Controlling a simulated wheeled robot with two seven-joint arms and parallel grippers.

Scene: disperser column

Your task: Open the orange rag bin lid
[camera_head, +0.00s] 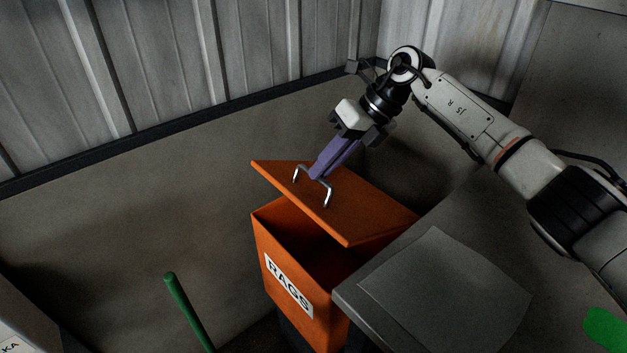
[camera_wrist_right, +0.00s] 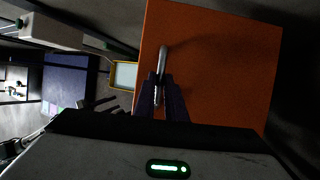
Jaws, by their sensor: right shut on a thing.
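The orange rag bin (camera_head: 311,317) with a white RAGS label stands left of the grey table. Its orange lid (camera_head: 353,217) is tilted, raised at the front with a dark gap over the bin's opening. A silver handle (camera_head: 328,193) sits on the lid. My right gripper (camera_head: 315,176) is shut on the handle, its purple fingers reaching down from above. In the right wrist view the handle (camera_wrist_right: 163,57) lies between the fingers (camera_wrist_right: 161,88) against the orange lid (camera_wrist_right: 225,60). My left gripper is not in view.
A grey table (camera_head: 350,307) with a flat grey sheet (camera_head: 445,290) stands close to the bin's right side. A green pole (camera_head: 188,310) stands to the left of the bin. A corrugated wall (camera_head: 150,70) is behind. A green object (camera_head: 606,328) lies at the right.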

